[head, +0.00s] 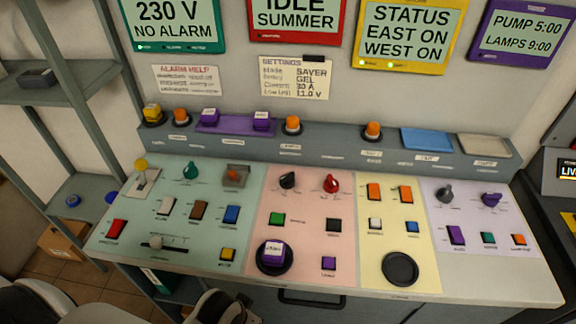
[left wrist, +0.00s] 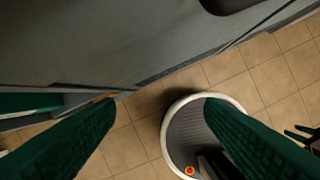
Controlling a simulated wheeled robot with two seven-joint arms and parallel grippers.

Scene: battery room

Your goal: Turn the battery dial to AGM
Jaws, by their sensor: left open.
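Several dials stand on the sloping console: a black dial (head: 288,180) and a red dial (head: 331,183) on the pink panel, a green dial (head: 191,171) on the pale green panel, and a grey dial (head: 444,192) and a purple dial (head: 491,199) on the lilac panel. Their labels are too small to read, so I cannot tell which is the battery dial or where it points. A settings sheet (head: 295,78) on the wall seems to read Battery GEL. My left gripper (left wrist: 158,105) is open and empty, above the floor beside the console front. My right gripper is not in view.
A purple block (head: 274,250) sits on a black round pad on the pink panel. A black ring (head: 400,268) is on the yellow panel. A handle (head: 312,298) sits on the console front. Grey shelves (head: 60,100) stand left.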

